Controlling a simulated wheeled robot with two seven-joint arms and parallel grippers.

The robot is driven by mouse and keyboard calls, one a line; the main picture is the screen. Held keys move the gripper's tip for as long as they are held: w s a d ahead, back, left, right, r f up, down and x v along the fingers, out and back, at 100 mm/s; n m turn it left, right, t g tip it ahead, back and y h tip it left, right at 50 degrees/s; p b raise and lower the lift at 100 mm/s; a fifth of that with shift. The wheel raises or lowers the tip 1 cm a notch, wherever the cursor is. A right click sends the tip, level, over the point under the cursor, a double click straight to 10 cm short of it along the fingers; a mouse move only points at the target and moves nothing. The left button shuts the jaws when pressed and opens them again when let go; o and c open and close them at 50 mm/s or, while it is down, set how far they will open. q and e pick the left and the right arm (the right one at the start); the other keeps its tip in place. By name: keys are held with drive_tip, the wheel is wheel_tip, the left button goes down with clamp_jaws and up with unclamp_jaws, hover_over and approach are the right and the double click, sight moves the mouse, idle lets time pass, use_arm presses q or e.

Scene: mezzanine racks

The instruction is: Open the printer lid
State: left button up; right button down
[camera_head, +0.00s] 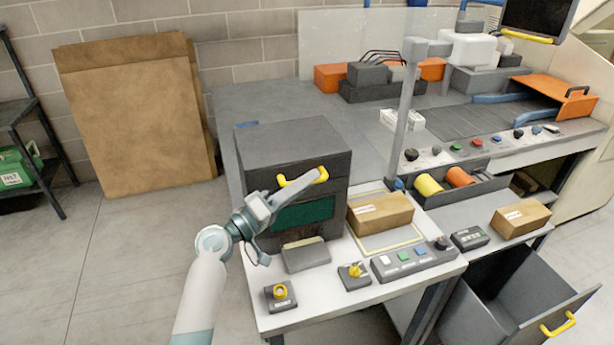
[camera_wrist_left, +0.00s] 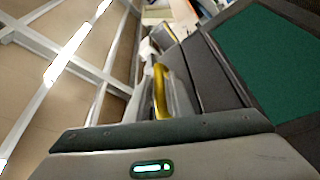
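The printer (camera_head: 290,142) is a dark grey box with a green front panel (camera_head: 303,215), standing on the white bench. Its lid looks shut, with a yellow handle (camera_head: 316,176) across the upper front. My left gripper (camera_head: 292,190) is at the handle, in front of the lid, and partly covers it. In the left wrist view the yellow handle (camera_wrist_left: 160,92) shows close ahead of my palm, among grey finger parts; the green panel (camera_wrist_left: 272,55) is at the right. I cannot tell whether the fingers are closed on the handle. My right gripper is not in view.
A cardboard box (camera_head: 380,212) sits right of the printer. Yellow-knobbed controls (camera_head: 281,294) and a button panel (camera_head: 415,259) line the front edge. A grey post (camera_head: 405,110) rises behind. An open drawer (camera_head: 520,305) juts out at lower right. Left floor is clear.

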use_arm(q)
drive_tip(key=shift+w+d, duration=0.2)
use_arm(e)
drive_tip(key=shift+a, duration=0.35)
use_arm(q)
drive_tip(key=shift+c, duration=0.7)
clamp_jaws()
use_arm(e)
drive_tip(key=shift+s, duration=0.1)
use_arm(q)
drive_tip(key=shift+r, duration=0.2)
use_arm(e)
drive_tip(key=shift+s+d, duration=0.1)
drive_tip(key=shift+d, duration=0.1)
